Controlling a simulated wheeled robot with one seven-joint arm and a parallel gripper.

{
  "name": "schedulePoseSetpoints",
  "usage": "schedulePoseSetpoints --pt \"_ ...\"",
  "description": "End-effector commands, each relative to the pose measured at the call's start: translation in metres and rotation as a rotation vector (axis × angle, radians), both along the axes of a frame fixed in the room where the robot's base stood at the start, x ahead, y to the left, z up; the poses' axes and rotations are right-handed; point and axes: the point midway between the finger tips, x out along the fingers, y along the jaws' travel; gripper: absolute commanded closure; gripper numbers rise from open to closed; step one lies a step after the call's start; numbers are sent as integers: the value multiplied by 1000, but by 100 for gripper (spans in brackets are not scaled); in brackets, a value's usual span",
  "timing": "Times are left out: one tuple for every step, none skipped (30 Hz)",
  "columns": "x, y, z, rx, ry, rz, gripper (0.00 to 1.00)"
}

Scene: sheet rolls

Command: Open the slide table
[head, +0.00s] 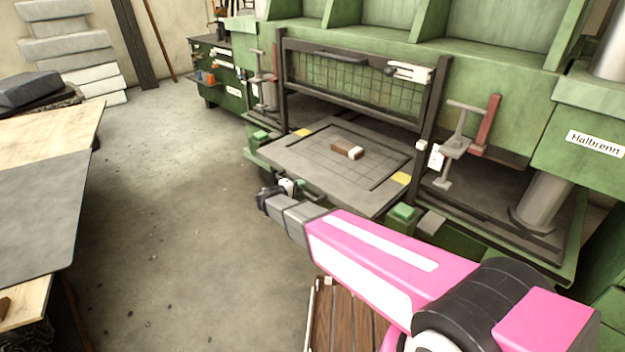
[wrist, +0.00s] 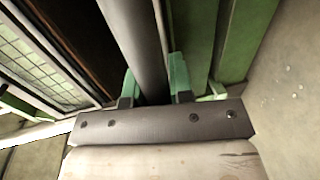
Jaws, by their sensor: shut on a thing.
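The slide table (head: 298,162) is a flat grey plate with a grid and yellow corner marks. In the head view it stands out level from the front of the green machine, below the raised mesh guard. My gripper (head: 283,188) is low at the plate's front left edge, partly hidden behind my wrist. In the wrist view its two green-tipped fingers (wrist: 154,84) are shut on a dark round bar (wrist: 135,35), one finger on each side. The bar looks like the table's handle; its join to the plate is hidden.
A small brown block with a white end (head: 347,150) lies on the plate. The mesh guard (head: 350,80) hangs behind it. A workbench (head: 40,200) stands at the left. The concrete floor (head: 170,200) between is clear. A slatted wooden piece (head: 340,320) is below my arm.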

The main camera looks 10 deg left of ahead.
Motion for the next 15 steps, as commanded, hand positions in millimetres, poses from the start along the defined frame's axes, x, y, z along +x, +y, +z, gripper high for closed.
schedulePoseSetpoints --pt "-15 10 0 2 2 4 100" --pt "-22 16 0 1 3 6 100" --pt "-30 22 0 1 3 5 100" --pt "-37 28 0 0 2 5 100" --pt "-43 33 0 1 3 6 100" --pt "-52 40 0 1 3 4 100" --pt "-59 45 0 1 3 5 100" --pt "-65 50 0 2 2 5 100" --pt "-74 57 0 2 2 5 100" --pt "-80 62 0 1 2 5 100" --pt "-87 67 0 2 2 5 100" --pt "-96 74 0 2 2 5 100" --pt "-102 79 0 2 2 4 100" --pt "-108 84 0 2 2 4 100" --pt "-116 90 0 2 2 4 100"
